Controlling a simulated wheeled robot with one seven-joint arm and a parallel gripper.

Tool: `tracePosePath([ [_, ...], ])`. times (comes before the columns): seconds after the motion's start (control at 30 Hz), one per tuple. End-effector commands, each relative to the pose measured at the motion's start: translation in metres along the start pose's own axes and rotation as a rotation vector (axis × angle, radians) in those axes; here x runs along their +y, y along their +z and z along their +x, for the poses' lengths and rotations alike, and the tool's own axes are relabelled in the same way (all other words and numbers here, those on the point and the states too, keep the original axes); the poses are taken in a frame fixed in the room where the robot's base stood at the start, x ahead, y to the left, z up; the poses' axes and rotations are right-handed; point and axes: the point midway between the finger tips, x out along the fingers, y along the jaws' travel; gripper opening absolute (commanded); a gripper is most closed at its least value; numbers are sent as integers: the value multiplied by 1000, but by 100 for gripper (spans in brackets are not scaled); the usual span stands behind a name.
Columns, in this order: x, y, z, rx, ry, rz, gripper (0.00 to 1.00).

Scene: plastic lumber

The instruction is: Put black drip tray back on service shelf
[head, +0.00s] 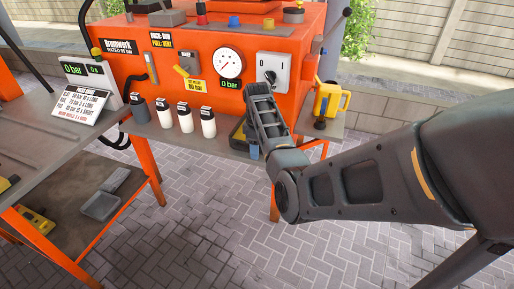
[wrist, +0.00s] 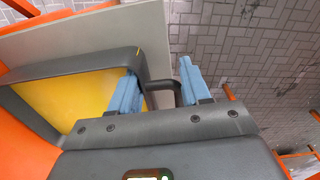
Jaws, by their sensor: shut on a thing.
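The black drip tray (wrist: 75,100) fills the left of the wrist view, with a dark rim and a yellow inner floor. Its dark loop handle (wrist: 162,90) lies between the blue fingers of my gripper (wrist: 160,75), which is shut on it. In the head view my gripper (head: 250,150) is at the front of the orange machine, and a small part of the tray (head: 237,130) shows beside it, mostly hidden by my arm. I cannot tell whether the tray touches the grey ledge. A low brown shelf (head: 75,222) is at left under the side table.
The orange machine (head: 215,40) has a gauge and knobs. Several bottles (head: 185,118) stand on its grey ledge (head: 165,133), left of my gripper. The paved floor in front is clear.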

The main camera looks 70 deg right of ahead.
Motion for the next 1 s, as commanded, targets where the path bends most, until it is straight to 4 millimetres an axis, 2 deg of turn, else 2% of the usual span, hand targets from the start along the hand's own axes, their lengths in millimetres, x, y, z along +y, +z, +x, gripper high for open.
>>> tracePosePath([
  [0.4, 0, 0, 6, 1, 2, 0, 0],
  [0.43, 1, 0, 5, 1, 2, 0, 50],
  [0.7, 0, 0, 6, 0, 1, 0, 76],
  [0.87, 0, 0, 6, 0, 0, 0, 77],
  [1.0, 0, 0, 7, -1, -2, 0, 88],
])
